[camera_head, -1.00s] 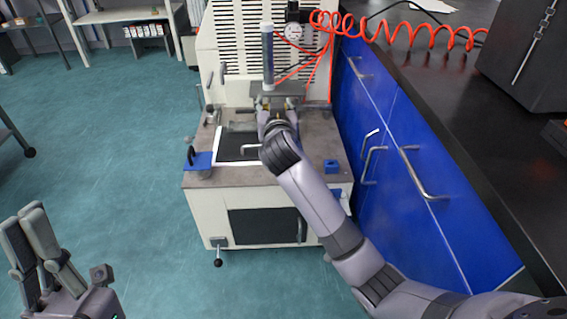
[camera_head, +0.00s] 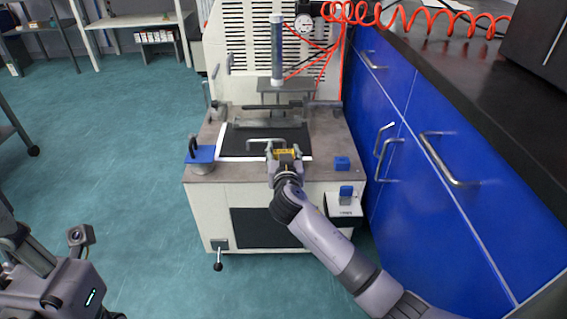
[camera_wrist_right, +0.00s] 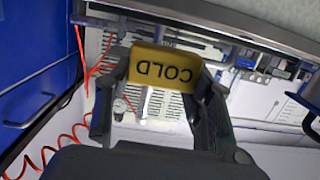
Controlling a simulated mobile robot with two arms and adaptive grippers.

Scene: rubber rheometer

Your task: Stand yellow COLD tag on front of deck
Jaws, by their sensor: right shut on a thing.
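The yellow COLD tag (camera_head: 286,152) is in my right gripper (camera_head: 284,160), above the front part of the grey deck (camera_head: 232,174). In the right wrist view the tag (camera_wrist_right: 163,69) sits between the two fingers of the gripper (camera_wrist_right: 165,84), its lettering upside down in the picture. I cannot tell whether its lower edge touches the deck. My left gripper (camera_head: 42,272) is at the lower left, away from the machine.
A dark mat with a white border (camera_head: 230,146) lies on the deck. Blue drawers (camera_head: 400,130) close off the right side.

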